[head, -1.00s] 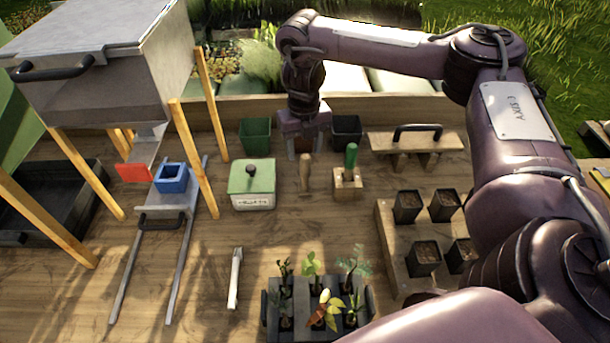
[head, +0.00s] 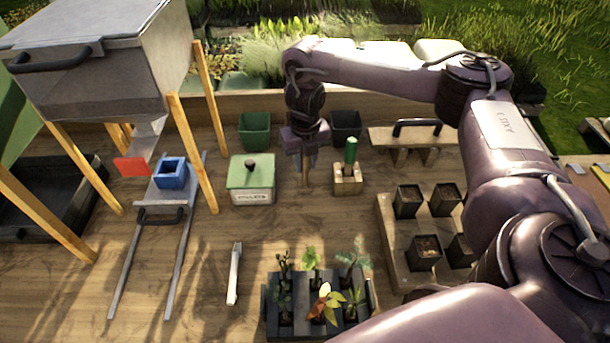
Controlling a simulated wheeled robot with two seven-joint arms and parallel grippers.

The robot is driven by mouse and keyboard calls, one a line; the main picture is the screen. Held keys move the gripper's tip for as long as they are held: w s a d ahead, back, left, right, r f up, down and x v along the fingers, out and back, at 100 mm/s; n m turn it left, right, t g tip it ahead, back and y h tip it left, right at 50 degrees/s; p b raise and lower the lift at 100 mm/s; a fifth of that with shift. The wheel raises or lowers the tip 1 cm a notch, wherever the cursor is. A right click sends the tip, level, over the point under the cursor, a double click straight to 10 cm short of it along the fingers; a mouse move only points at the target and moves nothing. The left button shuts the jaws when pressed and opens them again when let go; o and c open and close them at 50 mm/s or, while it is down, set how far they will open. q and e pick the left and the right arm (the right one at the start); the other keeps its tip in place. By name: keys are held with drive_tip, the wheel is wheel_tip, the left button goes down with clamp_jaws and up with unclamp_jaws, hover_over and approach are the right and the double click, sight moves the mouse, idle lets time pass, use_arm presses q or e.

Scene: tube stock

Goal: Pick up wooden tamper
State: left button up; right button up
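The wooden tamper (head: 305,179) stands upright on the wooden table, between the green-lidded box and a small wooden block. My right gripper (head: 306,167) has come down over it from above, its fingers pointing down on either side of the tamper's upper part. The top of the tamper is hidden by the gripper. At this size I cannot tell whether the fingers press on it. My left gripper is not in view.
Close right of the tamper is a wooden block (head: 347,183) with a green-handled tool (head: 350,153). The green-lidded box (head: 252,182) is at left. Green (head: 254,134) and black (head: 346,124) pots stand behind.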

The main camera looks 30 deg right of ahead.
clamp_jaws()
